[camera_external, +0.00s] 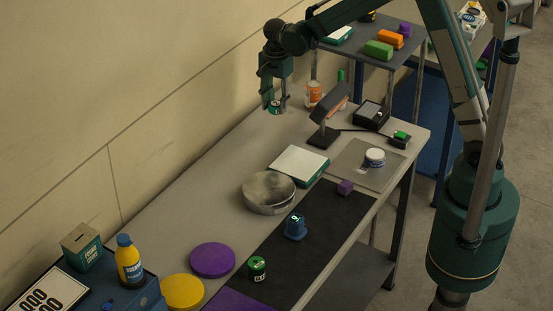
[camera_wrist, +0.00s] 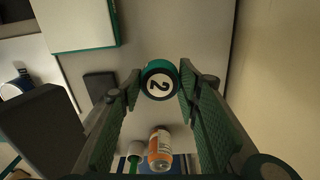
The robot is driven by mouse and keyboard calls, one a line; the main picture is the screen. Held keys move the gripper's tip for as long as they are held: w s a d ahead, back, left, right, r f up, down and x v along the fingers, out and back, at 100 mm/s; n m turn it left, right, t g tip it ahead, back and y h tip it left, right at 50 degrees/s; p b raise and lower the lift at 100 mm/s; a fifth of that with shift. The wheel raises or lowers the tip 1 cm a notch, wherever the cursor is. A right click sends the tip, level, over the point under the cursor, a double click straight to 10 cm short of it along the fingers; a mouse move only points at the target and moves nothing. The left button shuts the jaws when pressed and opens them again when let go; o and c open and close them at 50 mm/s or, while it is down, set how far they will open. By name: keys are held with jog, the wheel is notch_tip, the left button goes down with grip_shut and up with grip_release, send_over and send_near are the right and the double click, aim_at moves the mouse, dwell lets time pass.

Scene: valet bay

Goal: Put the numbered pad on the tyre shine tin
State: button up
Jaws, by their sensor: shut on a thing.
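My gripper (camera_external: 275,98) is at the far left end of the bench, above its top. It is shut on a round teal piece with a white face and a black 2, the numbered pad (camera_wrist: 160,82). The pad sits between the fingertips and also shows in the external view (camera_external: 275,107). I cannot read which tin is the tyre shine tin. A small green and black tin (camera_external: 257,270) stands near the front, and a low white tin (camera_external: 375,158) on a grey mat at right. A blue piece with a 9 (camera_external: 295,228) stands on the dark mat.
A round metal dish (camera_external: 268,192), a white-topped box (camera_external: 299,164) and a lamp-like stand (camera_external: 328,120) are mid-bench. An orange and white bottle (camera_external: 314,94) stands near my gripper, also in the wrist view (camera_wrist: 160,148). Purple (camera_external: 212,260) and yellow (camera_external: 182,291) discs lie in front.

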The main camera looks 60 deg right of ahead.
notch_tip(320, 180, up, 15)
jog(key=n, duration=0.3)
send_over(376, 153)
notch_tip(376, 153, down, 11)
jog(key=shift+a+f, duration=0.15)
dwell(1.2)
dwell(0.4)
jog(key=shift+f, duration=3.1)
